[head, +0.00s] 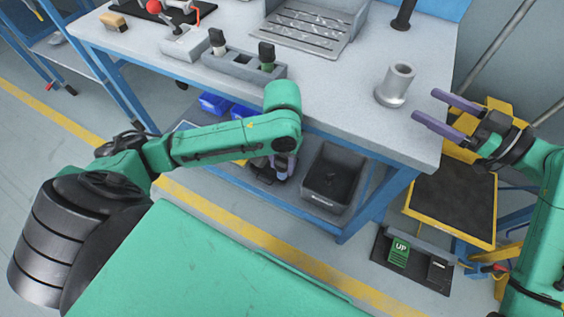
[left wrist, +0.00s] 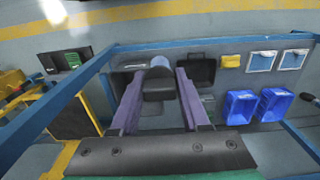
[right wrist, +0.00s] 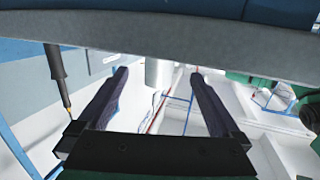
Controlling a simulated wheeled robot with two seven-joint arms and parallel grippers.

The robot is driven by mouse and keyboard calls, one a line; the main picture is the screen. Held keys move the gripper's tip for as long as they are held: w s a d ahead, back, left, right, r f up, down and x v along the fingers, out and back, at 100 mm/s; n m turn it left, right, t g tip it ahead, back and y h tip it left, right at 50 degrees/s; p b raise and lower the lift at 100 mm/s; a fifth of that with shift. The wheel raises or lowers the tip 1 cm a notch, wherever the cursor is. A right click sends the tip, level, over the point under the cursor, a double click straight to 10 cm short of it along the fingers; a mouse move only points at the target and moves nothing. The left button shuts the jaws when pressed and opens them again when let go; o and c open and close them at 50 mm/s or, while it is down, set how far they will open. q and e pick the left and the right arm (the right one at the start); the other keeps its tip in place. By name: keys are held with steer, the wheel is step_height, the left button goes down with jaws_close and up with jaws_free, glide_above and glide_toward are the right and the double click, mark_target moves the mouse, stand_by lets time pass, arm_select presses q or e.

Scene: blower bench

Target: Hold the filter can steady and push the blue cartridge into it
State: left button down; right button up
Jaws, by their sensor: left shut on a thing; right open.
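The filter can (head: 398,80) is a grey cylinder on a wider foot, upright near the bench's right end. My right gripper (head: 426,104) is open and empty, just right of the can and apart from it. In the right wrist view, a grey cylinder that looks like the can (right wrist: 158,70) shows between the open fingers (right wrist: 160,75). My left gripper (left wrist: 161,75) is shut on a black-gripped piece (left wrist: 158,92) with a pale blue rounded end, apparently the blue cartridge. In the head view my left gripper (head: 282,168) is low, in front of the bench edge, partly hidden by my arm.
A grey holder (head: 238,65) has a black-topped cartridge (head: 217,42), a green one (head: 267,58) and an empty middle slot. A grey slotted tray (head: 312,25) stands at the back. A dark bin (head: 333,178) sits on the lower shelf. The bench front between holder and can is clear.

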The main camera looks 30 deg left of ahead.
mark_target(404, 94)
arm_select(q)
steer(key=shift+r+p, duration=0.4)
steer(key=shift+r, duration=0.2)
arm_select(e)
steer(key=x, duration=0.4)
steer(key=shift+w+a, duration=0.1)
steer(key=shift+a, duration=0.3)
arm_select(q)
steer(key=shift+f+b, duration=0.7)
arm_select(e)
steer(key=shift+x, duration=1.2)
steer(key=shift+w+a, duration=0.2)
steer(key=shift+a, duration=0.3)
steer(key=c, duration=1.1)
